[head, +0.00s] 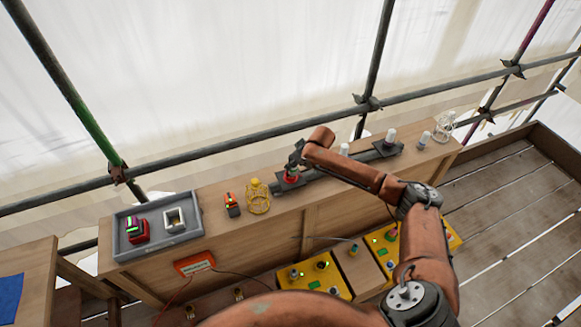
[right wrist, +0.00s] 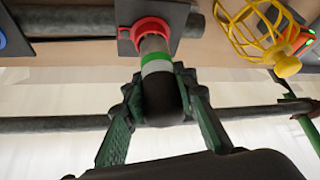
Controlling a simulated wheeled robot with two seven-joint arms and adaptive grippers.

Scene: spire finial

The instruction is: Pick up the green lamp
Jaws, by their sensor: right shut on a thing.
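The green lamp (right wrist: 157,66) shows in the right wrist view as a pale cylinder with a green band and a dark rounded end. Its far end sits at a red ring (right wrist: 152,27) on a dark plate; I cannot tell whether it is seated in the ring or just clear of it. My right gripper (right wrist: 162,95) is shut on the lamp's dark end, one finger on each side. In the head view my right gripper (head: 294,162) is over the red ring (head: 291,179) at the rail's left end and largely hides the lamp. My left gripper is not in view.
A yellow wire cage (head: 257,199) stands just left of the ring, beside a small red device (head: 232,205). A grey tray (head: 122,219) lies farther left. Pale lamps (head: 390,136) stand along the bench to the right. A scaffold pipe (head: 240,143) runs behind the bench.

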